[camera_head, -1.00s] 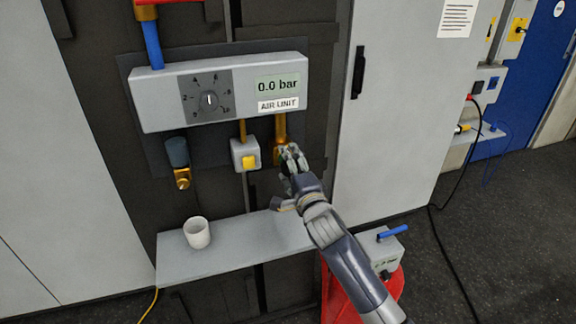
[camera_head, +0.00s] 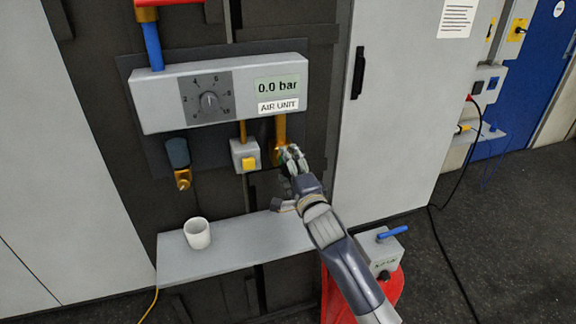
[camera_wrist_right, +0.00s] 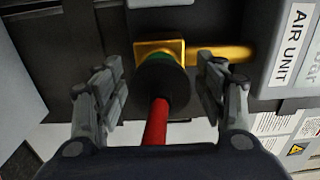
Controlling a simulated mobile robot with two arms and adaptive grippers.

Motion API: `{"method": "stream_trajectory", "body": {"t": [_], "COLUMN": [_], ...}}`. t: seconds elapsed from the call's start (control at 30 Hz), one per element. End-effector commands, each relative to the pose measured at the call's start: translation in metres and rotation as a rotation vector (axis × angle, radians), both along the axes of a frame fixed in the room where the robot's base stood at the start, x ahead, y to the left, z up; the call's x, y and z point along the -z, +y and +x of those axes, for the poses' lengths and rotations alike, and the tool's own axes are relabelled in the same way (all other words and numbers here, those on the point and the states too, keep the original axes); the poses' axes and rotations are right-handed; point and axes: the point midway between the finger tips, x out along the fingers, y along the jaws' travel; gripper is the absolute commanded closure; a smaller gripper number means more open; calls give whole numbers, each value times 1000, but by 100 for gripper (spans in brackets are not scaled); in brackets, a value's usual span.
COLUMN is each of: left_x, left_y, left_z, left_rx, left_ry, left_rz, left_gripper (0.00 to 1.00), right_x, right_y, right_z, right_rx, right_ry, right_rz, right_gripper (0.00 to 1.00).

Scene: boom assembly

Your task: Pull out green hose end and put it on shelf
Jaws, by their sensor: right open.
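My right gripper (camera_wrist_right: 161,82) is open, with one finger on each side of the coupling and a visible gap at both sides. In the head view my right gripper (camera_head: 290,161) is at the brass outlet pipe (camera_head: 281,135) and hides most of the hose end. The grey shelf (camera_head: 238,250) is below. My left gripper is not in view.
A white cup (camera_head: 198,234) stands on the left part of the shelf; the middle of the shelf is clear. The air unit (camera_head: 155,103) reads 0.0 bar. A grey box with a yellow button (camera_head: 249,163) hangs just left of my gripper.

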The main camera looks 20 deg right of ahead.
Motion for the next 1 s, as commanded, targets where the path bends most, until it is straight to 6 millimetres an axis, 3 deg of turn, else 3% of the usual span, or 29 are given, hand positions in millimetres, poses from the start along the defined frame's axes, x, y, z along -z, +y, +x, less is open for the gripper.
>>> {"method": "stream_trajectory", "body": {"t": [0.2,0.47,1.0], "left_x": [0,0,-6], "left_y": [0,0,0], "left_z": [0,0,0], "left_rx": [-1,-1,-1], "left_ry": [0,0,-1], "left_rz": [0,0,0], "left_gripper": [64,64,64], "right_x": [0,0,-2], "right_y": [0,0,0], "right_z": [0,0,-8], "right_rx": [0,0,-1], "right_ry": [0,0,-2], "right_rz": [-1,-1,0], "right_gripper": [37,96,98]}}
